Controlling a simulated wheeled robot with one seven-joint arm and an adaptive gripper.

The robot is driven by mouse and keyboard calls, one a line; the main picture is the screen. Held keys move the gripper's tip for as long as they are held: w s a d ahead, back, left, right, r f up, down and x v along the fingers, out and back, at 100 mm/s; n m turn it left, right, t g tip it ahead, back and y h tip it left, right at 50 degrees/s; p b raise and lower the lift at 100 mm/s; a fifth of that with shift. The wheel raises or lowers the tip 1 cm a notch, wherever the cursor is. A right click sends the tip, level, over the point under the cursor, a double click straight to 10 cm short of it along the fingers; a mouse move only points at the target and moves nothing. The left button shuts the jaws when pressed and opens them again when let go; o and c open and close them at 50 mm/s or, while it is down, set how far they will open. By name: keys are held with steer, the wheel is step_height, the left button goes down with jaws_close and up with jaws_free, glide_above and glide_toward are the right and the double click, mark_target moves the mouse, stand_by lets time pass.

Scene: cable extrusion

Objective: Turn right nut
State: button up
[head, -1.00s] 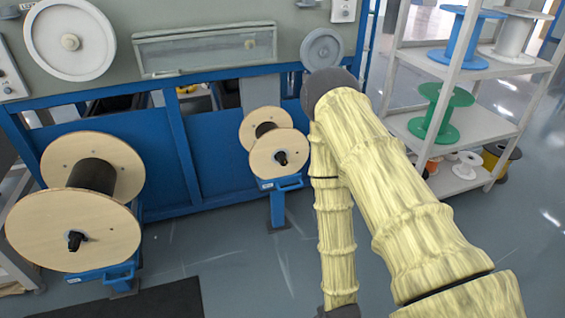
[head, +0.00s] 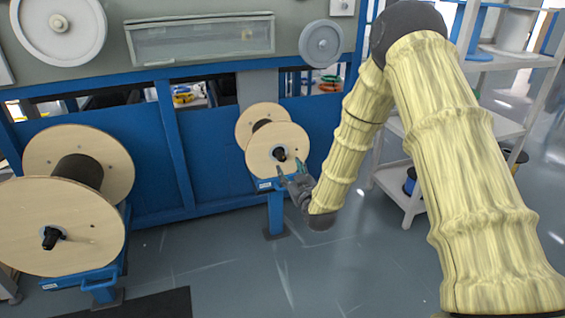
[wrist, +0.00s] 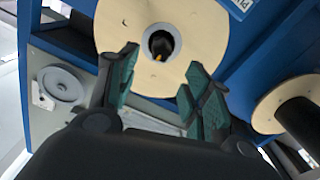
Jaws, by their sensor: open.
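The right nut (head: 280,154) is a small black piece at the hub of the smaller wooden spool (head: 265,162), on a blue stand right of the middle in the head view. In the wrist view the nut (wrist: 160,44) shows dark in the centre hole of the pale spool disc (wrist: 205,22), with a small orange spot. My gripper (head: 291,170) is just in front of that spool in the head view. In the wrist view its green-padded fingers (wrist: 158,80) are spread apart, with nothing between them. The nut is beyond the fingertips; I cannot tell the exact gap.
A larger wooden spool (head: 62,228) with its own black nut (head: 50,238) stands at the left. A blue machine panel (head: 220,150) runs behind the spools. A white shelf (head: 408,200) stands at the right, partly behind my arm. The floor between the spools is clear.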

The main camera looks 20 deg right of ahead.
mark_target(283, 159)
steer(key=w+b, duration=0.1)
steer(key=w, duration=0.2)
steer(key=w+b, duration=0.2)
steer(key=w, duration=0.2)
steer(key=shift+w+a+f, duration=0.15)
steer(key=shift+w, duration=0.65)
steer(key=shift+c, duration=0.3)
steer(key=c, duration=1)
